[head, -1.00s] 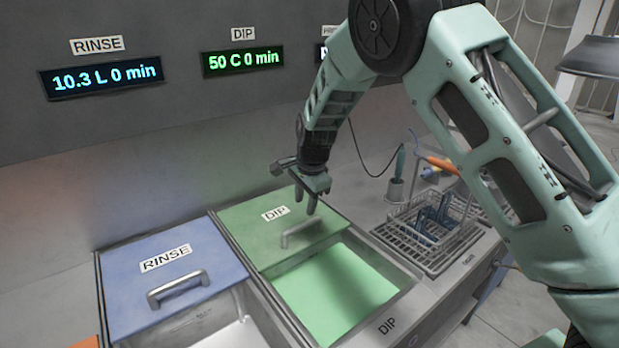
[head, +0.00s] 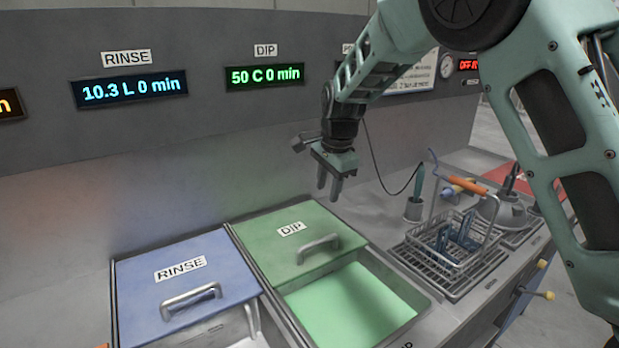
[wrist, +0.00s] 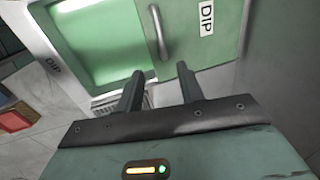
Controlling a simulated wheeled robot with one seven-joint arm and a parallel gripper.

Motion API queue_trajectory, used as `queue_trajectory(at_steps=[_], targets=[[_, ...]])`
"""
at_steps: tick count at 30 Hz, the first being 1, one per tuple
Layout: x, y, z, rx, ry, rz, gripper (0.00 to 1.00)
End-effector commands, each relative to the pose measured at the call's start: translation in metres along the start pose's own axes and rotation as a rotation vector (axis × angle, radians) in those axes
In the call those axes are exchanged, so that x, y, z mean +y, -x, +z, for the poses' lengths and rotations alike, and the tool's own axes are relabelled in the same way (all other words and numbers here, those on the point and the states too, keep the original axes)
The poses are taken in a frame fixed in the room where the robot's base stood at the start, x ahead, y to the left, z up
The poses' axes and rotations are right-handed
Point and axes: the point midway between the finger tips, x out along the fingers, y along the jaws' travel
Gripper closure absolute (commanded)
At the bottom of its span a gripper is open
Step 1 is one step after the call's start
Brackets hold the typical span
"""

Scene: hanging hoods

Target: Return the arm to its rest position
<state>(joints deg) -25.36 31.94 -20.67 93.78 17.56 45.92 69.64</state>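My gripper (head: 329,186) hangs with its fingers pointing down, above the back right part of the green DIP lid (head: 275,240). The lid is slid back, and the green bath (head: 350,305) shows in front of it. In the wrist view my two fingers (wrist: 158,88) stand apart with nothing between them. The lid's handle (wrist: 160,32) and the green bath (wrist: 98,45) show beyond the fingertips. My gripper is clear of the handle.
The blue RINSE lid (head: 185,285) lies left of the DIP lid. A wire basket (head: 455,240) with dark blue items and an orange handle stands on a rack to the right. A holder (head: 414,208) with a cabled probe stands behind it. Air above the lids is free.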

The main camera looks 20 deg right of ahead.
Motion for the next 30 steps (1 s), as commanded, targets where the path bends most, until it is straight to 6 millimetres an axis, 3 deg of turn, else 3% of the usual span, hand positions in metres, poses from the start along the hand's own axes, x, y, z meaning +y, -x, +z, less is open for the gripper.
queue_trajectory(at_steps=[4, 8, 11, 15, 18, 21, 24, 27, 30], targets=[[0.005, 0.002, 0.007, -0.013, 0.032, 0.003, 0.62], [0.039, 0.012, 0.048, -0.077, 0.242, 0.019, 0.62], [0.086, 0.026, 0.095, -0.143, 0.525, 0.028, 0.62], [0.168, 0.047, 0.153, -0.205, 0.988, 0.027, 0.62], [0.229, 0.057, 0.178, -0.222, 1.311, 0.03, 0.62], [0.28, 0.061, 0.188, -0.222, 1.586, 0.04, 0.62], [0.317, 0.061, 0.19, -0.215, 1.782, 0.056, 0.62], [0.336, 0.061, 0.188, -0.209, 1.89, 0.068, 0.62], [0.342, 0.06, 0.188, -0.208, 1.927, 0.072, 0.62]])
